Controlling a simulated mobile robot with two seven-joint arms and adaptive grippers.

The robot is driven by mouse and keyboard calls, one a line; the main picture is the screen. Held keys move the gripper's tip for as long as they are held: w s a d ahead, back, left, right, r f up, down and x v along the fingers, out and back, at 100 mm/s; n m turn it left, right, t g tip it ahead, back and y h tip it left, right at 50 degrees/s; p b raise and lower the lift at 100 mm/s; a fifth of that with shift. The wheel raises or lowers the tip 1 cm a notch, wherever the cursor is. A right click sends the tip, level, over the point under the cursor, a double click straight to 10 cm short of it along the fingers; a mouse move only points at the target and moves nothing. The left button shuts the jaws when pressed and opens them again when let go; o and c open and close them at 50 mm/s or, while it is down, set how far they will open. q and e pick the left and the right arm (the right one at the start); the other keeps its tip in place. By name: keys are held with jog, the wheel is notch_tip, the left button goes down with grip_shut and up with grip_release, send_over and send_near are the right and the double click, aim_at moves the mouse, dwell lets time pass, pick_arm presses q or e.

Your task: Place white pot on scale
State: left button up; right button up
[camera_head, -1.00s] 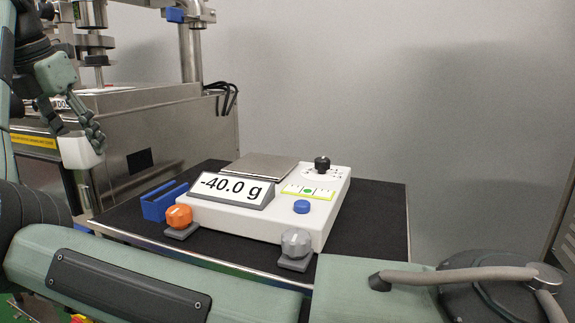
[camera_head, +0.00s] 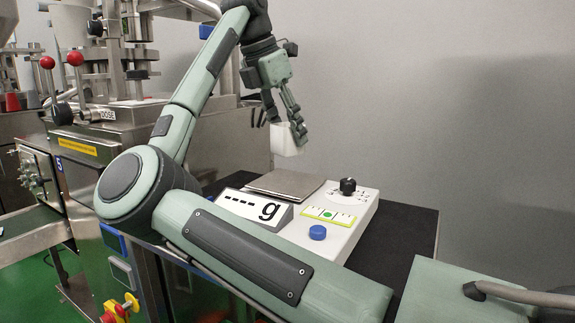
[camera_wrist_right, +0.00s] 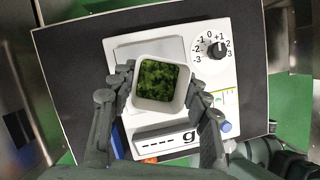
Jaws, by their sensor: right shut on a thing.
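The white pot (camera_head: 287,140) is held in the air by my right gripper (camera_head: 287,123), over the back of the scale. In the right wrist view the fingers of the right gripper (camera_wrist_right: 160,105) close on both sides of the pot (camera_wrist_right: 161,107), and green leaves fill it. The scale (camera_head: 350,213) stands on a black table with its metal weighing plate (camera_head: 286,184) bare. The plate (camera_wrist_right: 128,51) is partly hidden behind the pot in the wrist view. The scale's display (camera_head: 254,209) reads dashes and "g". My left gripper is not in view.
The scale has a black knob (camera_head: 347,186) and a blue button (camera_head: 317,232). The black table top (camera_head: 407,235) is free to the right of the scale. A steel machine (camera_head: 105,135) stands at the left. My right arm covers the scale's front.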

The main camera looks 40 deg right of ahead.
aim_at(288, 157)
notch_tip(288, 157, down, 6)
jog(key=shift+r, duration=0.1)
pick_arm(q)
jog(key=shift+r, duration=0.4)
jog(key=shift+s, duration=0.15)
pick_arm(e)
jog(key=o, duration=1.2)
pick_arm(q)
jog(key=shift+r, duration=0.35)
